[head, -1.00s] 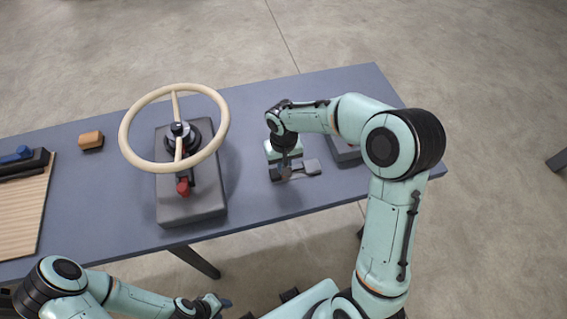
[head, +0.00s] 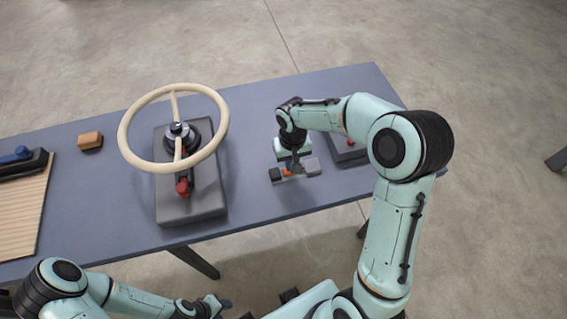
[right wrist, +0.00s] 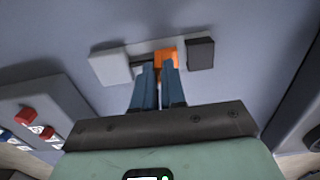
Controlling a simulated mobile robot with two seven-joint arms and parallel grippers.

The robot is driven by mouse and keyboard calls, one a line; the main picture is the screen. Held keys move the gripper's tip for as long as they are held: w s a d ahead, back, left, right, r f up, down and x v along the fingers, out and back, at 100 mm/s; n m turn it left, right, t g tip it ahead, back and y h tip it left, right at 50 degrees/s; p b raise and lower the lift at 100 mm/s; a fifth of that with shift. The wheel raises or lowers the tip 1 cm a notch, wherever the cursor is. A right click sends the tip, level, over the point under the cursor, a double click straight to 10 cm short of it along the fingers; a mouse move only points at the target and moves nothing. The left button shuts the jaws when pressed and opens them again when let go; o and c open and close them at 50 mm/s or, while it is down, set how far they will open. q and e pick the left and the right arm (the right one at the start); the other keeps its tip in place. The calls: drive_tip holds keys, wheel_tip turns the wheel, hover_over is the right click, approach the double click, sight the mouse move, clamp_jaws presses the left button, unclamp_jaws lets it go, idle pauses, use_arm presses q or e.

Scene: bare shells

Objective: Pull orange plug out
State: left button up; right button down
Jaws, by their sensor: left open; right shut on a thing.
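The orange plug (right wrist: 166,55) is at the fingertips of my right gripper (right wrist: 157,70) in the right wrist view. The gripper is shut on it; the fingers hide part of it. The plug lies between a dark grey block (right wrist: 201,53) and a light grey block (right wrist: 110,66), with a narrow gap showing beside the dark block. In the head view, a little of the plug (head: 287,172) shows beside my right gripper (head: 294,164), low over the table. My left gripper (head: 217,303) is open and empty, off the table's front edge.
A grey base with a cream steering wheel (head: 126,141) and a red knob (head: 183,187) stands left of the right gripper. A control box (right wrist: 38,112) with red and blue buttons is close by. An orange-brown block (head: 90,140) lies farther left on the table (head: 250,205).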

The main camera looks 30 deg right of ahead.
drive_tip(key=shift+d, duration=0.5)
drive_tip(key=c, duration=1.3)
unclamp_jaws()
drive_tip(key=shift+o, duration=0.5)
drive_tip(key=shift+s+d, duration=0.1)
drive_tip(key=shift+s, duration=0.05)
drive_tip(key=shift+r, duration=0.1)
drive_tip(key=shift+r, duration=0.25)
use_arm(q)
drive_tip(key=shift+w+r+p, duration=0.55)
drive_tip(key=shift+r, duration=0.15)
use_arm(e)
wheel_tip(320, 180, up, 13)
